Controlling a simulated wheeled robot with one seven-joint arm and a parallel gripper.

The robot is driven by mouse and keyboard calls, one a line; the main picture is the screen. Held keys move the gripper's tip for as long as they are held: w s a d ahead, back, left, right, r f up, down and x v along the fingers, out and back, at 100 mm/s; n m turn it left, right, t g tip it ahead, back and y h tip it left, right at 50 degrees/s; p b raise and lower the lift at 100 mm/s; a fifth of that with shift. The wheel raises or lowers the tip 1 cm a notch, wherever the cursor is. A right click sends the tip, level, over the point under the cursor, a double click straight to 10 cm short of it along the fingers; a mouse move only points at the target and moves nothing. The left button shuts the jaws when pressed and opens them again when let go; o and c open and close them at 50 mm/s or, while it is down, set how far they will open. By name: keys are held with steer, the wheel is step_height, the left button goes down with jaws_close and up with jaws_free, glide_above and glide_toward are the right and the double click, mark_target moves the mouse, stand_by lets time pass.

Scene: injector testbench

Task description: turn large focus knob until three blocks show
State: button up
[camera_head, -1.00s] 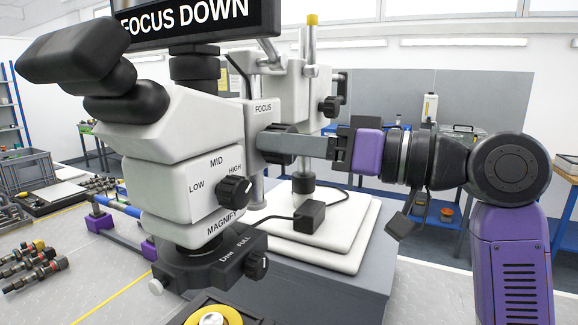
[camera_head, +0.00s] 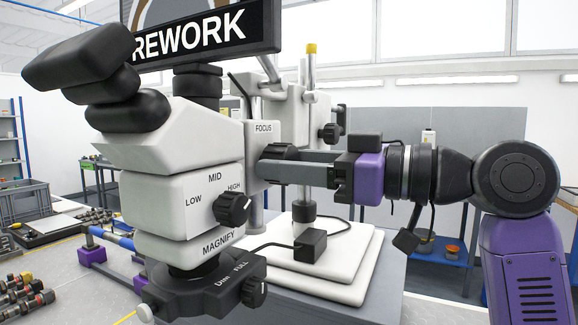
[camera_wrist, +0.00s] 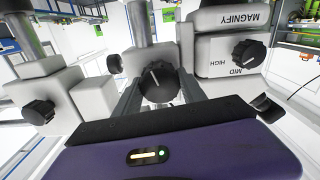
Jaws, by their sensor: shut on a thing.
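A white microscope (camera_head: 185,165) with black eyepieces stands at left centre in the head view. Its large black focus knob (camera_head: 283,152) sits below the FOCUS label and is partly hidden by my fingers. In the wrist view the knob (camera_wrist: 158,83), with a pale pointer line, lies between my two fingers. My gripper (camera_head: 272,160) comes in from the right and is shut on the knob. The screen (camera_head: 205,38) above the microscope reads "REWORK", cut off at the left. Above that word only part of a brown arc shows; the rest is out of frame.
A smaller magnify knob (camera_head: 232,208) and a Dim/FULL knob (camera_head: 254,292) are on the microscope front. A black box (camera_head: 310,245) with a cable sits on the white base (camera_head: 350,280). Another black knob (camera_head: 330,132) is on the stand behind my fingers.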

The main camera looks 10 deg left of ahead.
steer(key=o, duration=1.4)
steer(key=shift+c, duration=0.2)
steer(key=shift+d, duration=0.15)
steer(key=b+v, duration=0.1)
steer(key=v, duration=0.6)
steer(key=shift+s+d, duration=0.15)
steer(key=shift+d, duration=0.1)
